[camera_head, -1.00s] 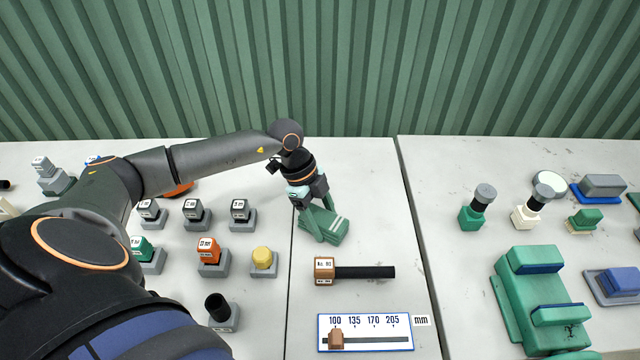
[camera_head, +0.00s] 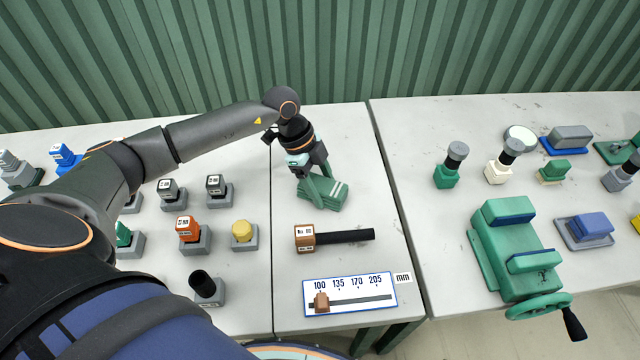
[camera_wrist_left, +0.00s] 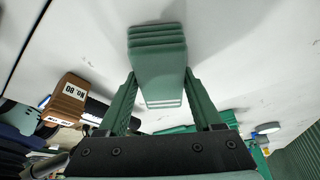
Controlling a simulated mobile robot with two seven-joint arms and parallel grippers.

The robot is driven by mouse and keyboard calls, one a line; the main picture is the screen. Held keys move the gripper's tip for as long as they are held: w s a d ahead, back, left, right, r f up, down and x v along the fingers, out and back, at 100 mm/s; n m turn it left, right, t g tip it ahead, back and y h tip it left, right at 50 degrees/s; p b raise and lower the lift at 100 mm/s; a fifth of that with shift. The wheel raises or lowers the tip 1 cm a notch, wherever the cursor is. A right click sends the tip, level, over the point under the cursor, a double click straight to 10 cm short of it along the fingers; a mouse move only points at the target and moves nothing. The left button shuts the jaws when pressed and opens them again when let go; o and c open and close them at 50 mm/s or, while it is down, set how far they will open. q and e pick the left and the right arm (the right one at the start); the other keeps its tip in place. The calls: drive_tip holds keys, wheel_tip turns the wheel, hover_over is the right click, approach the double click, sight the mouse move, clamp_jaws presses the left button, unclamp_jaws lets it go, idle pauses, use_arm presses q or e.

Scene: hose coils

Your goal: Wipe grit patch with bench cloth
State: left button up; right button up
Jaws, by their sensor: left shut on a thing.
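The bench cloth (camera_head: 337,201) is a folded green stack with pale stripes, on or just above the left bench; I cannot tell if it touches. My left gripper (camera_head: 319,189) points down and is shut on it. In the left wrist view the cloth (camera_wrist_left: 158,58) sits between the two green fingers of the left gripper (camera_wrist_left: 160,76). Dark specks show on the right bench, but I cannot tell which of them, if any, is the grit patch. My right gripper is not in view.
A brown block with a black bar (camera_head: 305,238) and a scale plate (camera_head: 350,281) lie in front of the cloth. Several tagged blocks on grey stands fill the left. A green vise (camera_head: 505,240) stands on the right bench (camera_head: 430,215). A corrugated green wall is behind.

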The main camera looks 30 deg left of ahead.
sight(344, 183)
use_arm(q)
drive_tip(key=shift+d, duration=0.1)
drive_tip(key=shift+w+d, duration=0.7)
drive_tip(key=shift+d, duration=0.25)
drive_tip(key=shift+w+d, duration=0.7)
drive_tip(key=shift+d, duration=0.2)
drive_tip(key=shift+w+d, duration=0.75)
drive_tip(key=shift+d, duration=0.25)
drive_tip(key=shift+w+d+b, duration=0.4)
drive_tip(key=shift+w+d, duration=0.3)
drive_tip(key=shift+d, duration=0.2)
drive_tip(key=shift+w+d+b, duration=0.35)
drive_tip(key=shift+w+d, duration=0.4)
drive_tip(key=shift+d, duration=0.2)
drive_tip(key=shift+w+d+b, duration=0.3)
drive_tip(key=shift+w+d, duration=0.4)
drive_tip(key=shift+d, duration=0.25)
